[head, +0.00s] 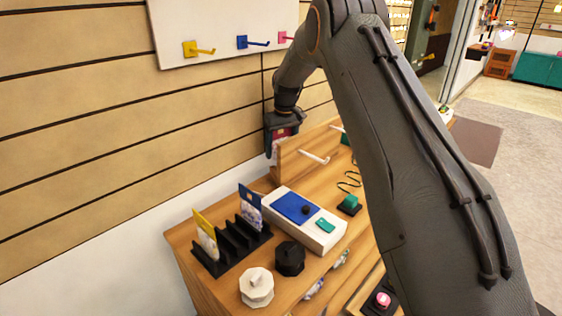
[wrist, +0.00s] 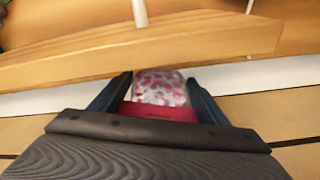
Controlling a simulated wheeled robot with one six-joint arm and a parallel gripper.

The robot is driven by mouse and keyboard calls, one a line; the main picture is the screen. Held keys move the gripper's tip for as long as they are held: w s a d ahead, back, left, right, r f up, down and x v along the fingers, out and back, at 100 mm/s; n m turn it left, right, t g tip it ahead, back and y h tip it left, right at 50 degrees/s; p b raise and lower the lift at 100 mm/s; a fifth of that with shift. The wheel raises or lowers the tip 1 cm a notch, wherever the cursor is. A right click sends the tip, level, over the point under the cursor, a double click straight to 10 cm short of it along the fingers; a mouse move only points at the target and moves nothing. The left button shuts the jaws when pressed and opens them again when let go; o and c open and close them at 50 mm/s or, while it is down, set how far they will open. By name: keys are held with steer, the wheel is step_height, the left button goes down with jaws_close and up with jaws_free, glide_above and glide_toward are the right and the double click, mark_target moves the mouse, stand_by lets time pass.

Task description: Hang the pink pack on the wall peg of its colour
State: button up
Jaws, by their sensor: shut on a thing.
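My gripper (head: 277,142) is shut on the pink pack (wrist: 160,88), low beside the wall. In the wrist view the pack's pink header is between the two dark fingers, and its clear part with pink pieces sticks out beyond them. In the head view only a small part of the pack (head: 284,132) shows. The pink peg (head: 284,38) is on the white wall panel, above my gripper and partly cut off by my arm. A blue peg (head: 252,42) and a yellow peg (head: 199,49) are to its left.
A wooden upright board (head: 292,153) with white pegs stands close to my gripper. On the counter, a black rack (head: 232,247) holds a yellow and a blue pack. A white box (head: 321,233) and black and white knobbed pots stand near it. Open wall lies left of my gripper.

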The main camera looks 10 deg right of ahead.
steer(key=shift+f, duration=2.35)
steer(key=shift+f, duration=0.15)
steer(key=o, duration=1.2)
steer(key=shift+f, duration=0.1)
